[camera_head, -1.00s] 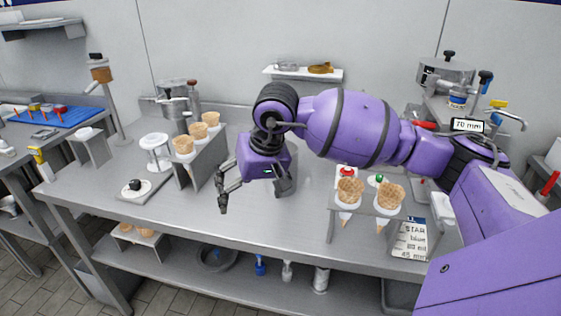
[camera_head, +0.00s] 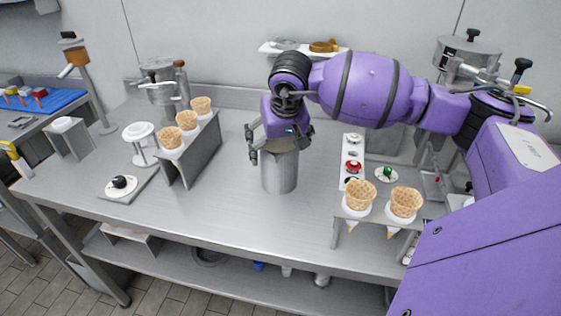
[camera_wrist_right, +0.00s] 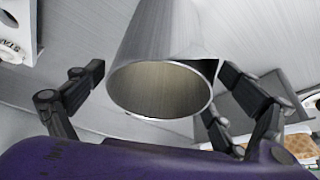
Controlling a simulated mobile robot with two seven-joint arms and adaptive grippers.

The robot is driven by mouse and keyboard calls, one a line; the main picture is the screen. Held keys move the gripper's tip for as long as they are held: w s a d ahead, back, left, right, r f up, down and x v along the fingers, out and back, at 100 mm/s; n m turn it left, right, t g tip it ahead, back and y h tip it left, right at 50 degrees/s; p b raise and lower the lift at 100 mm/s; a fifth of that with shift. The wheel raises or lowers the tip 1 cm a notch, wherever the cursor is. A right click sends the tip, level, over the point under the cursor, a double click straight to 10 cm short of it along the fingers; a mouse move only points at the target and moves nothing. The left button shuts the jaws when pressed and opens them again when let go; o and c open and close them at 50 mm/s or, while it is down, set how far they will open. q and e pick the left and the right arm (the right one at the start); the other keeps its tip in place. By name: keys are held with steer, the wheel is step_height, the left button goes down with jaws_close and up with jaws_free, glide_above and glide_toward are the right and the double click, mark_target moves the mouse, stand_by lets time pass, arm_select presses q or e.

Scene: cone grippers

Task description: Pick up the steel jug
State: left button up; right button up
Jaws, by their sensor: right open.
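The steel jug (camera_head: 279,174), a plain grey cylinder, stands upright on the steel worktable in the middle of the head view. My right gripper (camera_head: 271,150) is over its top, with fingers at the left side and the rest of the hand covering the rim. In the right wrist view the jug (camera_wrist_right: 172,35) shows its open, empty-looking mouth towards the hand. The open fingers of my right gripper (camera_wrist_right: 160,76) lie on both sides of it; contact is not evident. My left gripper is not in view.
Another cone rack (camera_head: 378,213) stands to the right of the jug. The table front (camera_head: 228,218) is clear.

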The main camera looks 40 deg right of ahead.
steer(key=shift+x, duration=0.9)
steer(key=shift+c, duration=0.4)
steer(key=c, duration=1.4)
steer(key=shift+w+r, duration=0.1)
steer(key=shift+r, duration=0.05)
steer(key=shift+c, duration=0.9)
